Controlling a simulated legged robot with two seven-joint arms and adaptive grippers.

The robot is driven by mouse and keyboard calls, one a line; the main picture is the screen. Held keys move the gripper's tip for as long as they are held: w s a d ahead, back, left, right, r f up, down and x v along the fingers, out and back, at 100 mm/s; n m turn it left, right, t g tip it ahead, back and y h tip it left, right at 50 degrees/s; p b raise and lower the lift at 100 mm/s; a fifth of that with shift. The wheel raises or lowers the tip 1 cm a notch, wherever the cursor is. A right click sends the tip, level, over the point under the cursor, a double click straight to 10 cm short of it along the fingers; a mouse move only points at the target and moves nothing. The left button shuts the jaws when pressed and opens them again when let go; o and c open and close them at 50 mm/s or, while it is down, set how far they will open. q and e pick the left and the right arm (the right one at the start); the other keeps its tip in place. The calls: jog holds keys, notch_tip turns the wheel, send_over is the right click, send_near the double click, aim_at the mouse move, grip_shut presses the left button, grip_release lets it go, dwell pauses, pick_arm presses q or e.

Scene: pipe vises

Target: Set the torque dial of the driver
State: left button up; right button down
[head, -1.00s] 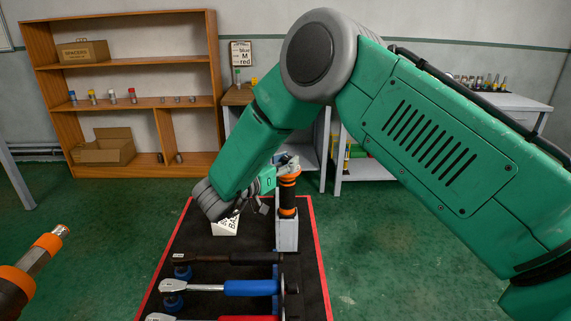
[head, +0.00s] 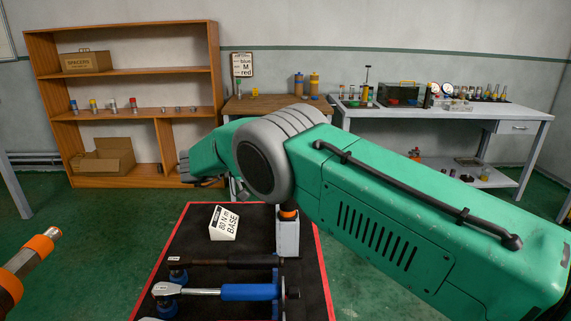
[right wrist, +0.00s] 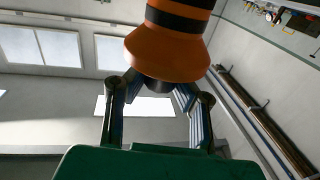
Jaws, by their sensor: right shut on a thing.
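The driver (head: 288,214), orange and black, shows low in its grey upright holder (head: 288,238) on the black mat. My right arm hides its upper part in the head view. In the right wrist view, a flared orange body with black bands (right wrist: 172,45) fills the top centre. My right gripper (right wrist: 158,88) is shut on its narrow dark end, with a finger on each side. A white card (head: 224,222) reading "80 N m BASE" stands on the mat. My left gripper is not in view.
Wrenches with black and blue (head: 248,291) handles lie on the red-edged mat (head: 190,232). An orange-ringed tool (head: 28,262) juts in at lower left. A wall sign (head: 242,64) reads "blue M red". A shelf (head: 130,105) and benches (head: 450,112) stand behind.

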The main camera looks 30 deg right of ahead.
jog(key=shift+r, duration=0.1)
dwell(0.5)
jog(key=c, duration=1.3)
grip_release()
notch_tip(320, 180, up, 10)
jog(key=shift+f, duration=0.1)
